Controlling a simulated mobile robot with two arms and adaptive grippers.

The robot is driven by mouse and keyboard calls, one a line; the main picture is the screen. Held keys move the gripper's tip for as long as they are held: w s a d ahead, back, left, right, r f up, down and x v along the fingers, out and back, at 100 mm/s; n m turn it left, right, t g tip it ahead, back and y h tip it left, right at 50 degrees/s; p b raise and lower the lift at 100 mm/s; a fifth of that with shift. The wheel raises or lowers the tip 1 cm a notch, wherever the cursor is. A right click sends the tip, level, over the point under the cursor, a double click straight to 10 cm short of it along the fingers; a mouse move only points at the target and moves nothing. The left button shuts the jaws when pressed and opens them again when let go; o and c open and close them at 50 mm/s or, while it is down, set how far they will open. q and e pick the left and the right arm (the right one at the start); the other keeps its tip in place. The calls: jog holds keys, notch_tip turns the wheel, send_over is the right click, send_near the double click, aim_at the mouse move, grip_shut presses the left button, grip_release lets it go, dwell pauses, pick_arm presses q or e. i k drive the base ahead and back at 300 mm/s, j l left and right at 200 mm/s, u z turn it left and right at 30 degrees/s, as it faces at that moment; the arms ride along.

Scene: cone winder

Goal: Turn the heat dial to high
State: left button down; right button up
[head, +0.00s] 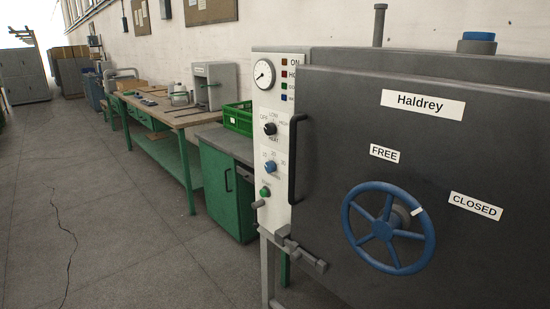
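The heat dial (270,129) is a black round knob on the white control panel (268,205) at the left of a dark grey machine. Labels around it read OFF, LOW, a partly blurred word at the right, and HEAT below. Its exact pointer setting is too small to tell. Below it are a blue knob (270,167) and a green button (265,191). A round gauge (264,74) and several coloured lamps sit above it. Neither of my grippers is in view.
The machine's dark door (330,110) carries a blue handwheel (375,250) and a black vertical handle (293,160) close right of the panel. A green cabinet (222,195) and workbench (185,160) stand along the wall. The floor (110,230) at left is clear.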

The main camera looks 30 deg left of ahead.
aim_at(270, 129)
jog(key=i+j+z, duration=0.15)
jog(key=j, duration=0.75)
jog(key=j+z, duration=0.1)
jog(key=j, duration=0.8)
